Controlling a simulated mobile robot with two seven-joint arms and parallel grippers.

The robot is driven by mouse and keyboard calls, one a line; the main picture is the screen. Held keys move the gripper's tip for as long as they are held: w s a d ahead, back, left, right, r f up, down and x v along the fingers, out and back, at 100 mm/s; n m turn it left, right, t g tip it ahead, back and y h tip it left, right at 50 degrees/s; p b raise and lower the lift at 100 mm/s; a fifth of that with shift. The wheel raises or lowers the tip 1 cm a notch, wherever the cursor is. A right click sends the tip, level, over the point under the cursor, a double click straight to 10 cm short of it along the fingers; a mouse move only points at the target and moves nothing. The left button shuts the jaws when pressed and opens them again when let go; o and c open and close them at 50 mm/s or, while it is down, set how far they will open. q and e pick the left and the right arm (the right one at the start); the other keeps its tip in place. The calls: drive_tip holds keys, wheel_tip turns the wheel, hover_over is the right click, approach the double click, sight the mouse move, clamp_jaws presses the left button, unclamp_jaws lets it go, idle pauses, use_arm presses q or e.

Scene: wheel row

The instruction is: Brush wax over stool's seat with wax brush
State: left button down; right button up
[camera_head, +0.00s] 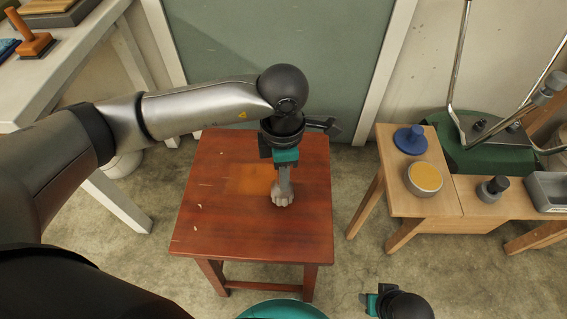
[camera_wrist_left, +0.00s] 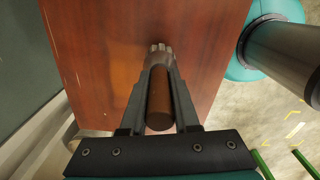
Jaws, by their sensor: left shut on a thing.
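The stool (camera_head: 215,225) stands in the middle of the head view, with a reddish-brown square wooden seat. A lighter orange patch (camera_head: 245,178) shows near the middle of the seat. My left gripper (camera_head: 285,165) is over the seat and shut on the wax brush (camera_head: 283,193), whose grey bristle end points toward the seat. In the left wrist view the brush's brown handle (camera_wrist_left: 160,100) lies between the two fingers. I cannot tell whether the bristles touch the wood. My right gripper (camera_head: 372,300) is at the bottom edge, partly seen; its jaws are unclear.
A wooden bench (camera_head: 455,205) at right bears a round tin of yellowish wax (camera_head: 424,178), a blue knobbed object (camera_head: 410,139), a dark-knobbed tool (camera_head: 492,189) and a grey tray (camera_head: 548,190). A white table (camera_head: 70,60) with an orange-handled tool (camera_head: 30,38) stands at upper left.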

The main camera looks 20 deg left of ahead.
use_arm(q)
drive_tip(key=shift+f, duration=0.1)
drive_tip(key=shift+f, duration=0.45)
drive_tip(key=shift+f, duration=0.25)
idle(0.4)
drive_tip(key=shift+s+a, duration=0.5)
drive_tip(key=shift+a, duration=1.5)
drive_tip(key=shift+s+a, duration=0.5)
drive_tip(key=shift+a, duration=1.45)
drive_tip(key=shift+s+a, duration=0.5)
drive_tip(key=shift+a, duration=1.5)
wheel_tip(320, 180, up, 2)
drive_tip(key=shift+r, duration=0.1)
